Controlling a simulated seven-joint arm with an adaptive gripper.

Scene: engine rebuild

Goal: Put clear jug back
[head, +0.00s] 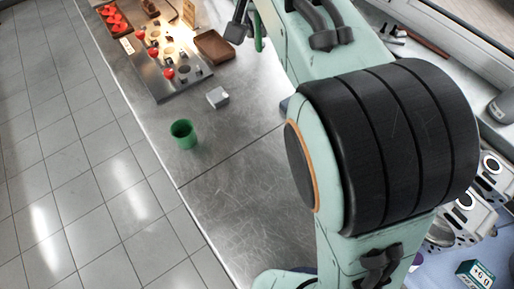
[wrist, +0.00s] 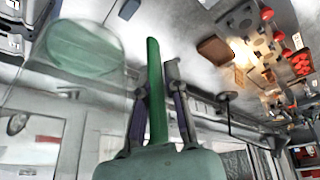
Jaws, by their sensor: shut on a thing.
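My gripper (wrist: 156,95) is shut on an upright green strip (wrist: 154,75), which looks like the handle of the clear jug. The clear jug (wrist: 122,85) is see-through and fills the left of the wrist view, with a pale green round patch (wrist: 84,48) showing in it. In the head view, part of my gripper (head: 238,26) shows at the top behind my arm, with a bit of green handle (head: 259,38) beside it. The jug's body is hidden there by my arm. I cannot tell its height above the bench.
A green cup (head: 184,136) stands on the metal bench (head: 235,200), near a small whitish block (head: 217,97). A brown tray (head: 214,46) and a plate with red-topped parts (head: 160,82) lie further back. A red-filled tray (head: 103,32) is at the far left. Bare bench lies around the cup.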

